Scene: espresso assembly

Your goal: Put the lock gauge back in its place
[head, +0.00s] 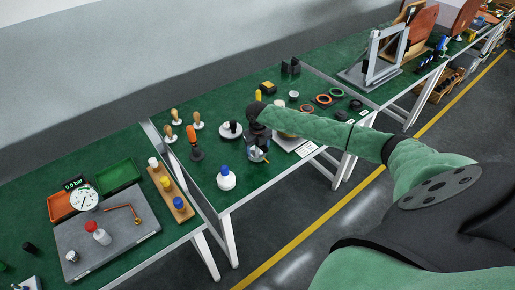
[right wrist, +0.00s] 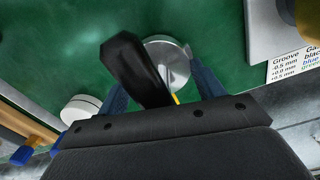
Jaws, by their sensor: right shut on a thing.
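In the head view my right gripper (head: 258,150) is low over the middle table, pointing down. In the right wrist view its blue fingers (right wrist: 160,90) stand on both sides of a black, handle-like piece (right wrist: 135,70) and a silver disc (right wrist: 160,50). The gripper is shut on this thing, which I take to be the lock gauge. I cannot tell whether the handle and disc are one piece, or whether the disc touches the table. My left gripper is not in view.
A white disc with a black knob (head: 231,130) and wooden-handled tools (head: 172,130) are behind. A printed card (head: 306,149) lies to the right. Dark and orange rings (head: 323,99) lie farther right.

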